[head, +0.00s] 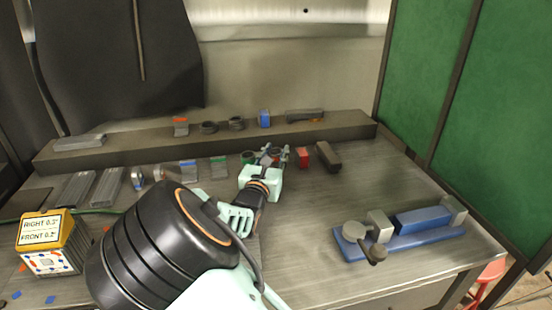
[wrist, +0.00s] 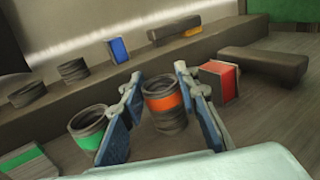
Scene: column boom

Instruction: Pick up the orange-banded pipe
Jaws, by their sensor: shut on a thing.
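The orange-banded pipe (wrist: 165,105) is a short, dark, open-topped cylinder with an orange band around it, near the middle of the wrist view. My gripper (wrist: 160,84) has its two blue-padded fingers on either side of the pipe, shut on it. In the head view my gripper (head: 270,156) is near the back of the bench, below the raised ledge, and its fingers mostly hide the pipe. I cannot tell whether the pipe's base still touches the bench.
A green-banded pipe (wrist: 88,130) stands close left of the fingers. A red block (wrist: 219,82) is close right, with a dark bar (head: 328,156) beyond. The ledge (head: 350,127) behind bears several parts. A blue vise (head: 420,222) sits at right; the bench between is clear.

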